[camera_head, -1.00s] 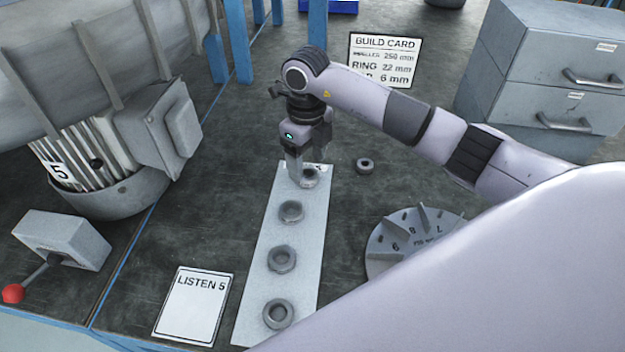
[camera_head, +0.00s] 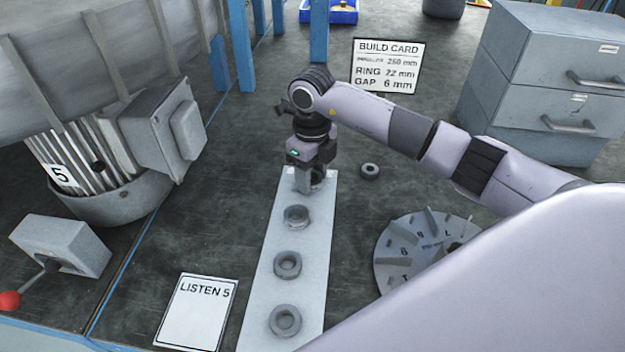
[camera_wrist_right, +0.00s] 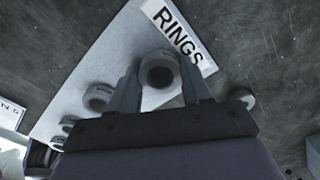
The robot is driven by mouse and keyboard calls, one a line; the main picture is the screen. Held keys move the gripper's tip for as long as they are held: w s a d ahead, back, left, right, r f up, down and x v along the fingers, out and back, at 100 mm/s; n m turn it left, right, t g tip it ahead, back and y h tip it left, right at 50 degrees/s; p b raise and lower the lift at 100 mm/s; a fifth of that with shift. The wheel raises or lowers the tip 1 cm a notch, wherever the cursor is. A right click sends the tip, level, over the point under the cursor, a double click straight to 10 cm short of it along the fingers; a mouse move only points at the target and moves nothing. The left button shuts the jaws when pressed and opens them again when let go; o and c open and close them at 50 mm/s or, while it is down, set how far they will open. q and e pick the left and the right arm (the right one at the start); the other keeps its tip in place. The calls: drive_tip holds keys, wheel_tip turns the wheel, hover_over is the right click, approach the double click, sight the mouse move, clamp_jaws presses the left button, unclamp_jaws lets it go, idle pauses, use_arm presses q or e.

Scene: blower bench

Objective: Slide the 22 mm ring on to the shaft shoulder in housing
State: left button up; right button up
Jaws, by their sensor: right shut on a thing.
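My right gripper (camera_head: 309,186) is at the far end of a pale strip (camera_head: 262,312), pointing down. In the right wrist view its fingers (camera_wrist_right: 159,84) are shut on a dark grey ring (camera_wrist_right: 158,70), near the printed word RINGS. I cannot tell whether this ring touches the strip, and no size mark on it is readable. Three more rings stand in a row on the strip: one (camera_head: 296,216) nearest the gripper, one in the middle (camera_head: 287,264) and one at the near end (camera_head: 285,320). The shaft shoulder cannot be made out. My left gripper is not in view.
A loose small ring (camera_head: 369,171) lies right of the strip. A finned impeller disc (camera_head: 398,262) lies at right, partly behind my arm. A build card (camera_head: 386,66) reads RING 22 mm, GAP 6 mm. Drawers (camera_head: 545,85) stand back right; a motor marked 5 (camera_head: 95,165) stands left.

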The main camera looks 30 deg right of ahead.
drive_tip(key=shift+r+p, duration=1.8)
drive_tip(key=shift+r, duration=0.75)
